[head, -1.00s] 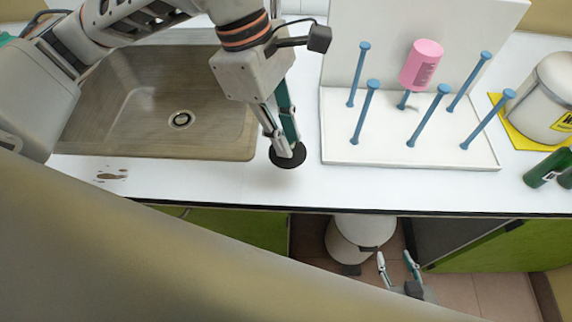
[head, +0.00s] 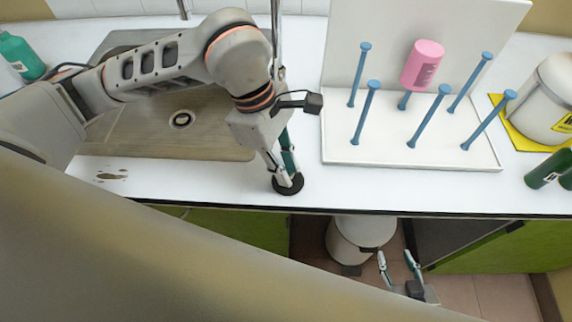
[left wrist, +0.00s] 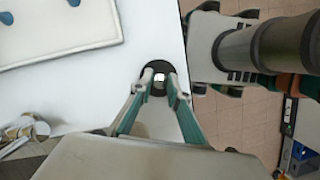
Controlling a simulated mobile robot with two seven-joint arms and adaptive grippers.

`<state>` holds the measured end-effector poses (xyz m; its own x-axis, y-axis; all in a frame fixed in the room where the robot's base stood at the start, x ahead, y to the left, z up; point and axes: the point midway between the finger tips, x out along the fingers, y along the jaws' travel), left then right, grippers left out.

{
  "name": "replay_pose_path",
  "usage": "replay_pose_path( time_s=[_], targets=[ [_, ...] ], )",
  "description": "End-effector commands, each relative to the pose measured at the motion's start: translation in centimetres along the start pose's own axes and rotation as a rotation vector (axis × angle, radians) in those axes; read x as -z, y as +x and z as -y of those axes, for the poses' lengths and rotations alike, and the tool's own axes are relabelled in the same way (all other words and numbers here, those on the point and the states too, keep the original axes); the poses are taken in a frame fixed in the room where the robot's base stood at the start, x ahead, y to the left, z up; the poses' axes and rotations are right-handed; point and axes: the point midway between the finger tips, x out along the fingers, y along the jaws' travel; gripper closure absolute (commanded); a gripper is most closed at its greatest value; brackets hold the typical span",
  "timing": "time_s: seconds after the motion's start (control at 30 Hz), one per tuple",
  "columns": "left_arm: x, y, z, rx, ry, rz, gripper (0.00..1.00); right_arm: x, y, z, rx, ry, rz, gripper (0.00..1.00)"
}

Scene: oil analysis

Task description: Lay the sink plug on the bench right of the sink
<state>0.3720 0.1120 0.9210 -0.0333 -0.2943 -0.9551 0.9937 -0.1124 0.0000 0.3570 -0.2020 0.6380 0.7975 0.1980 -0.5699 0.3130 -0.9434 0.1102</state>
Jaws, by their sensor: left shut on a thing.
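The sink plug (head: 288,185) is a flat black disc on or just above the white bench (head: 230,180), right of the sink (head: 130,150). It is close to the bench's front edge. My left gripper (head: 286,176) is above the plug with its fingers closed on the plug's light middle part. The left wrist view shows the plug (left wrist: 157,66) between the fingertips of the left gripper (left wrist: 160,85). I cannot tell whether the disc touches the bench. My right gripper (head: 398,262) is open and empty, below the bench front.
A white drying rack (head: 390,155) with blue pegs stands right of the plug, a pink bottle (head: 422,65) on it. A white container (head: 545,95) on a yellow mat and a green bottle (head: 548,170) are farther right. A green bottle (head: 20,55) stands far left.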

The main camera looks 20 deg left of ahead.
Motion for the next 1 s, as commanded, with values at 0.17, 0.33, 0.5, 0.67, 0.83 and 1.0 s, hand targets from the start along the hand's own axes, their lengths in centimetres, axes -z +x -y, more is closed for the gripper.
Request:
replay_pose_path(
  time_s=[0.17,0.33,0.5,0.67,0.83,1.0],
  targets=[
    [0.1,0.3,0.0,0.000,0.000,0.000,0.78,-0.4,0.2,0.1,0.001,0.000,0.003,0.60],
    [0.1,0.2,0.0,0.000,0.000,0.000,0.67,-0.4,0.1,0.1,0.001,0.000,0.005,0.60],
    [0.1,0.2,0.0,0.000,0.000,0.000,0.67,-0.4,0.1,0.1,0.001,0.000,0.004,0.60],
    [-0.1,-0.3,0.0,-0.001,0.000,0.000,0.67,0.0,0.0,0.0,0.000,0.000,0.001,0.60],
    [0.0,-3.0,-0.1,-0.006,0.001,-0.001,0.67,0.1,0.0,0.0,-0.001,0.000,-0.003,0.60],
    [0.0,-6.6,-0.2,-0.006,0.001,-0.001,0.67,0.0,0.1,0.0,-0.001,0.000,-0.002,0.60]
  ],
)
